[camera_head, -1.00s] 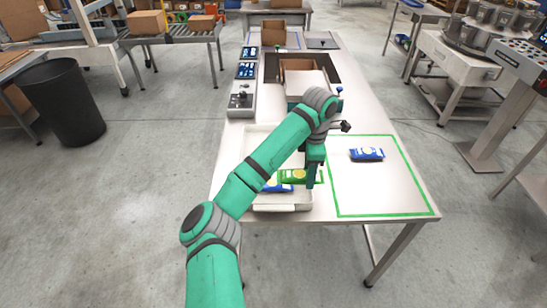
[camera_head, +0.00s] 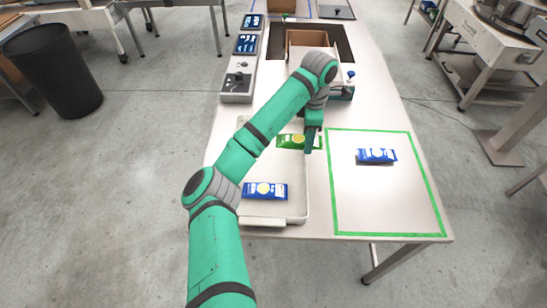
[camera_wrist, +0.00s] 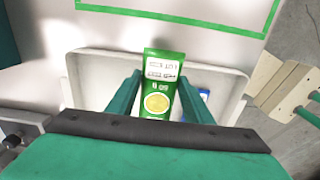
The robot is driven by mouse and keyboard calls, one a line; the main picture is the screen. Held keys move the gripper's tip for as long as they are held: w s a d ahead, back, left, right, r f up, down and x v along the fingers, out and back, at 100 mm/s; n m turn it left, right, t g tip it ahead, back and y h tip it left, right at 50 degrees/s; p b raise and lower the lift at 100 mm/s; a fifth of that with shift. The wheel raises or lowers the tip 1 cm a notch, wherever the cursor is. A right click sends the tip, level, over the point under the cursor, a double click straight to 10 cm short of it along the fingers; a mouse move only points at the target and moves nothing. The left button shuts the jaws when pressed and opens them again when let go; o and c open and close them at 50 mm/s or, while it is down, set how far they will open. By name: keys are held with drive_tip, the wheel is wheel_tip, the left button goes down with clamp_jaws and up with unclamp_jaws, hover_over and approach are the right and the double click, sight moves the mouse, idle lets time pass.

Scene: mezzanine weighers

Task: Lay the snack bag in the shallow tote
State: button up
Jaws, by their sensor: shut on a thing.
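My gripper (camera_head: 311,143) is shut on a green snack bag (camera_head: 292,141) with a yellow round print. In the wrist view the green bag (camera_wrist: 160,90) stands out between the two fingers. In the head view it appears over the far right part of the shallow white tote (camera_head: 262,222); its exact height cannot be told. A blue snack bag (camera_head: 264,191) lies in the near part of the tote. My arm hides part of the tote's left side. The wrist view shows the tote's pale rim (camera_wrist: 90,60) around the fingers.
Another blue bag (camera_head: 376,156) lies inside a green-taped rectangle (camera_head: 388,235) right of the tote. A cardboard box (camera_head: 305,40) sits beyond the tote. A control box (camera_head: 238,82) stands at the table's left edge. The taped area is mostly clear.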

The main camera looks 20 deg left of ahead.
sight(288, 139)
drive_tip(key=a, duration=0.2)
drive_tip(key=s+a+f, duration=0.1)
drive_tip(key=a, duration=0.1)
drive_tip(key=s+a+f, duration=0.1)
drive_tip(key=a, duration=0.1)
drive_tip(key=shift+f, duration=0.25)
drive_tip(key=a+f, duration=0.1)
drive_tip(key=f, duration=0.1)
drive_tip(key=s+a+f, duration=0.1)
drive_tip(key=a+f, duration=0.1)
drive_tip(key=shift+a+f, duration=0.1)
drive_tip(key=shift+f, duration=0.2)
drive_tip(key=shift+s+a+f, duration=0.15)
drive_tip(key=shift+a+f, duration=0.2)
drive_tip(key=shift+f, duration=0.1)
drive_tip(key=f, duration=0.3)
drive_tip(key=shift+a, duration=0.25)
drive_tip(key=shift+f, duration=0.3)
drive_tip(key=shift+d, duration=0.1)
